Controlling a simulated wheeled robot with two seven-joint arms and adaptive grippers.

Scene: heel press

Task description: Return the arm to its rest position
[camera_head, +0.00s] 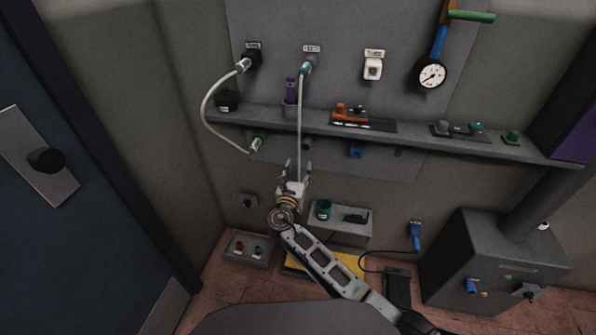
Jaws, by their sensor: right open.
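My right gripper (297,170) is in the middle of the head view, with its arm coming in from the lower right. Its fingers point up toward the wall, below the long grey shelf (400,136), and are open. A thin grey hose (300,125) hangs from a green-ended connector on the panel down to the gripper's place in the picture. I cannot tell whether it passes between the fingers or behind them. My left gripper is not in view.
Another hose (205,112) loops from the panel to below the shelf. A small shelf (345,228) with a teal cup (323,209) is right of the gripper. A grey tray (247,248) lies lower left. A dark machine (480,255) stands right; a blue door (60,240) is left.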

